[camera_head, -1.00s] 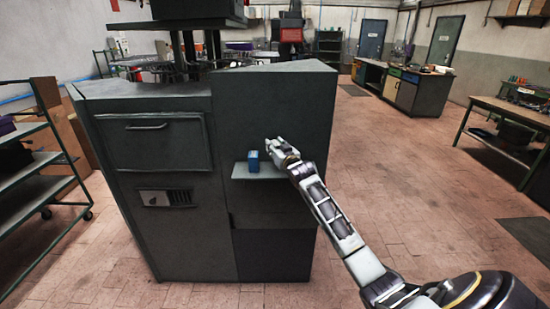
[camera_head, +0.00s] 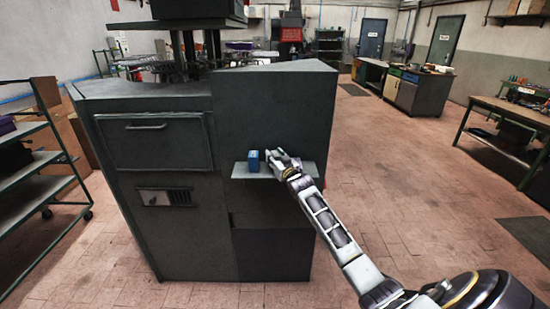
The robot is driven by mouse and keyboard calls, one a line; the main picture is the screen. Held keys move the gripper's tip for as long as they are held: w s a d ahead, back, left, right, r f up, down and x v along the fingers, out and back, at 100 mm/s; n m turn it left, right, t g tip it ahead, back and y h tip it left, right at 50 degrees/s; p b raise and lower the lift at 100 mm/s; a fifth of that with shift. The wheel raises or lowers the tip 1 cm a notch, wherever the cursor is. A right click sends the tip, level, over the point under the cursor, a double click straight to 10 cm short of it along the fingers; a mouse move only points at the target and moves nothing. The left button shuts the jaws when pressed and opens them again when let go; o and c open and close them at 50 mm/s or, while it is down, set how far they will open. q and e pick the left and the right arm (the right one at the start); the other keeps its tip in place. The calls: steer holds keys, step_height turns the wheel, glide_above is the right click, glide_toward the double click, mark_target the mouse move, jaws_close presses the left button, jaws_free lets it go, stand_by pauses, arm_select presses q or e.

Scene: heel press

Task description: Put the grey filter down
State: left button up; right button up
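My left gripper is not in view.
The dark green-grey machine (camera_head: 270,108) stands ahead, with a drawer front (camera_head: 155,143) on its left. A shelf rack (camera_head: 38,165) stands at the far left. A workbench (camera_head: 508,112) is at the right. The floor between is open.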

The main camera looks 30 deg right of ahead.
steer(key=o, duration=0.3)
steer(key=shift+r, duration=0.1)
steer(key=shift+s+a+b, duration=0.1)
steer(key=shift+s+a, duration=0.2)
steer(key=shift+s, duration=1.7)
steer(key=shift+s+a+b, duration=0.15)
steer(key=shift+s+a, duration=0.15)
steer(key=shift+s, duration=1.65)
steer(key=shift+s+a+b, duration=0.1)
steer(key=shift+s+a, duration=0.2)
steer(key=shift+s, duration=1.7)
